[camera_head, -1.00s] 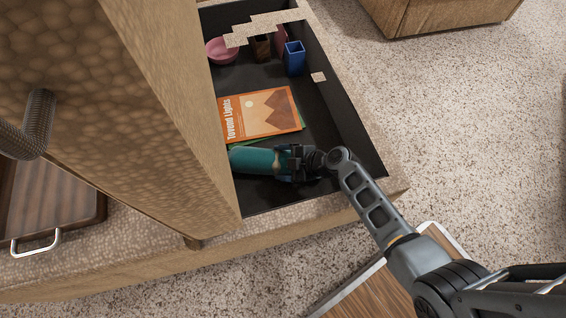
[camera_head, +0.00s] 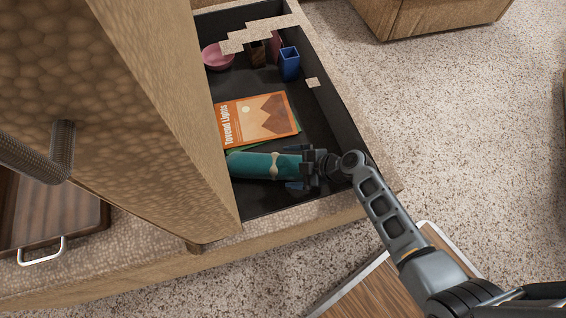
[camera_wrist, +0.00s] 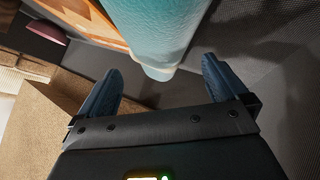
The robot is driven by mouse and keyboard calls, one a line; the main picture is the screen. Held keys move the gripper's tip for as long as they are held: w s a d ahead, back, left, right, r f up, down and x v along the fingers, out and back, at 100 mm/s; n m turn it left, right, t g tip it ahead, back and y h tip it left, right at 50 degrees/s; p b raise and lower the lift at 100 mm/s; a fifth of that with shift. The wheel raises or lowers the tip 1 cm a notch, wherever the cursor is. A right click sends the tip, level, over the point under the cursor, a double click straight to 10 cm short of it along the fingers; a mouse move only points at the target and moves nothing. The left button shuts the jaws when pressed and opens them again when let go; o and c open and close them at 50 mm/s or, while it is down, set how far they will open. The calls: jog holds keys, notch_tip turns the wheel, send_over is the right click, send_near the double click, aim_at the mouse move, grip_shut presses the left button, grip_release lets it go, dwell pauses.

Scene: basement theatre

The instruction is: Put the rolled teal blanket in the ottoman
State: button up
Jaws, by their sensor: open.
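The rolled teal blanket (camera_head: 258,165), with a beige tie around it, lies on the dark floor of the open ottoman (camera_head: 268,222), near its front wall. My gripper (camera_head: 297,171) is inside the ottoman at the blanket's right end. In the wrist view my gripper (camera_wrist: 162,92) is open, its two blue fingers spread apart with nothing between the tips. The blanket's end (camera_wrist: 160,40) shows just beyond the fingers. The blanket's left end is close to the raised lid's edge in the head view.
The ottoman also holds an orange book (camera_head: 256,118), a pink bowl (camera_head: 217,57), a blue container (camera_head: 289,64) and a wooden cup (camera_head: 257,54). The raised lid (camera_head: 150,110) blocks the left. A wooden tray (camera_head: 50,212) lies at left. Carpet (camera_head: 440,130) is clear at right.

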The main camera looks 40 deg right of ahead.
jog(key=p+v, duration=0.1)
jog(key=v, duration=0.5)
jog(key=shift+s+r+p, duration=0.2)
jog(key=shift+r+p, duration=0.05)
jog(key=shift+p, duration=0.1)
jog(key=shift+d, duration=0.1)
dwell(0.9)
